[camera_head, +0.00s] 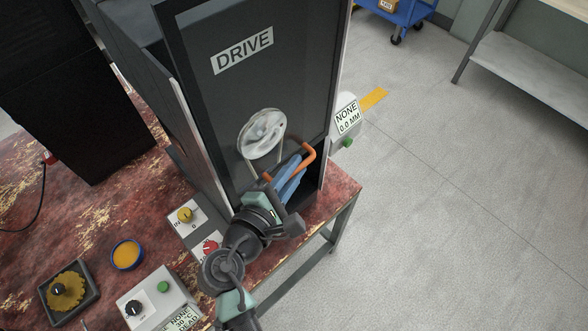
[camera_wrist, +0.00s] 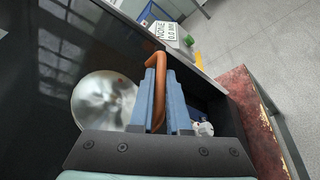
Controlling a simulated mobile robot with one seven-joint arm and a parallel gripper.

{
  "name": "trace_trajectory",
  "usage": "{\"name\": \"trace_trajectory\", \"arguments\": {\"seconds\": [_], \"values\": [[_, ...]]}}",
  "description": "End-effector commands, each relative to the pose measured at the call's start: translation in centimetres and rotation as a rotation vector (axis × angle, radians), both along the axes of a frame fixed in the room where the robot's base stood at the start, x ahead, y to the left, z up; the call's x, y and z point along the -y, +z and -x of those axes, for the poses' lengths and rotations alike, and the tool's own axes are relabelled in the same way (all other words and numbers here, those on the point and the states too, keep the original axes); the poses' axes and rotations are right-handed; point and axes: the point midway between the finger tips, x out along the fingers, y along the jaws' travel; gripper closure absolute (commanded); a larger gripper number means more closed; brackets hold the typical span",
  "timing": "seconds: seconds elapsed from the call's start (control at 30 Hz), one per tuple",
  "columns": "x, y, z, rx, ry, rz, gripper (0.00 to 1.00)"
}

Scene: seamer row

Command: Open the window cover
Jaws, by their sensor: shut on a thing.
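The window cover (camera_head: 222,115) is a dark glossy panel on the front of the tall machine marked DRIVE. A pale metal disc (camera_head: 262,133) shows at it, and the disc also shows in the wrist view (camera_wrist: 103,102). An orange bar handle (camera_head: 308,155) is near the panel's lower right side; it also shows in the wrist view (camera_wrist: 161,68). My gripper (camera_head: 290,176) has its blue fingers shut on the handle, with the bar between them in the wrist view (camera_wrist: 166,100). The fingers hide part of the handle. I cannot tell how far the cover stands open.
A display box reading NONE 0.0 MM (camera_head: 346,116) is right of the machine. The worn red table (camera_head: 90,215) holds knob boxes, a small round blue dish (camera_head: 127,254) and a black tray (camera_head: 69,291). Grey floor (camera_head: 470,190) to the right is clear.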

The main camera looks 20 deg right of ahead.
Motion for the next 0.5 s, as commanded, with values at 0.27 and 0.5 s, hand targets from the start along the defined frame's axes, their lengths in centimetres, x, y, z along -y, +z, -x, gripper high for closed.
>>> {"name": "trace_trajectory", "arguments": {"seconds": [0.27, 0.5], "values": [[0.0, 5.8, -0.2, 0.010, 0.003, 0.004, 1.00], [-0.1, 6.3, -0.2, 0.009, 0.004, 0.004, 1.00]]}}
